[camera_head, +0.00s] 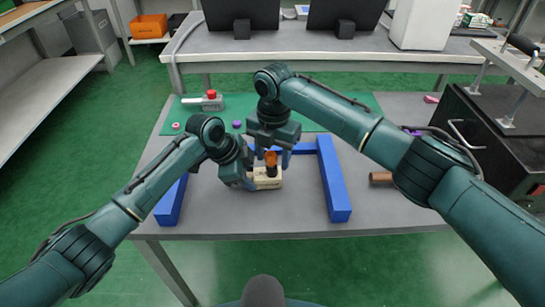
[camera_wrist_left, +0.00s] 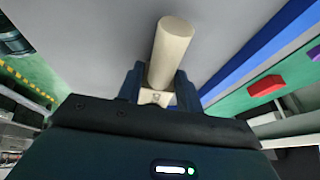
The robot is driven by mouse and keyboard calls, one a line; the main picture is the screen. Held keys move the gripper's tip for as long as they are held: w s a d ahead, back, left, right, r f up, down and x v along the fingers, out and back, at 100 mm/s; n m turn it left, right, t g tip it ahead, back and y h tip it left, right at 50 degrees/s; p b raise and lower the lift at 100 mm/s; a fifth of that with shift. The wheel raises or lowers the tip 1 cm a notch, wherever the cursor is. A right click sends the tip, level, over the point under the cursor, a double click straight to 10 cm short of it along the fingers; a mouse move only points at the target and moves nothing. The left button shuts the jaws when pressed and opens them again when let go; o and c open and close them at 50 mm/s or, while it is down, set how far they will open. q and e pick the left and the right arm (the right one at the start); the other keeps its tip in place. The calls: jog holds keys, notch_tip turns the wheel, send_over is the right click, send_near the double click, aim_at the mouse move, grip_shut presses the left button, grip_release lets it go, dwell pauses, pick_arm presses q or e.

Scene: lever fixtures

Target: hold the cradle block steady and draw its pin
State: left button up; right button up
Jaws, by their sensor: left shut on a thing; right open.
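The cradle block (camera_head: 266,184) is pale and wood-coloured and rests on the grey table. A dark pin with an orange top (camera_head: 271,158) stands upright from it. My left gripper (camera_head: 250,180) is shut on the block from the left. In the left wrist view, the left fingers (camera_wrist_left: 160,90) close on a pale piece, with a pale cylinder (camera_wrist_left: 172,50) beyond; I cannot tell which part of the block that is. My right gripper (camera_head: 272,154) is open, pointing down, with its fingers either side of the orange top. Contact there cannot be seen.
A blue frame has a left bar (camera_head: 171,203), a right bar (camera_head: 334,185) and a back bar around the block. A brown cylinder (camera_head: 381,178) lies to the right. A red-topped fixture (camera_head: 211,98) and a purple piece (camera_head: 236,124) sit on the green mat (camera_head: 318,106) behind.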

notch_tip(320, 180, up, 10)
jog(key=shift+r, duration=0.15)
dwell(0.3)
jog(key=shift+a+f, duration=0.1)
jog(key=shift+f, duration=4.7)
jog(key=shift+s, duration=0.1)
jog(key=shift+c, duration=0.3)
grip_shut()
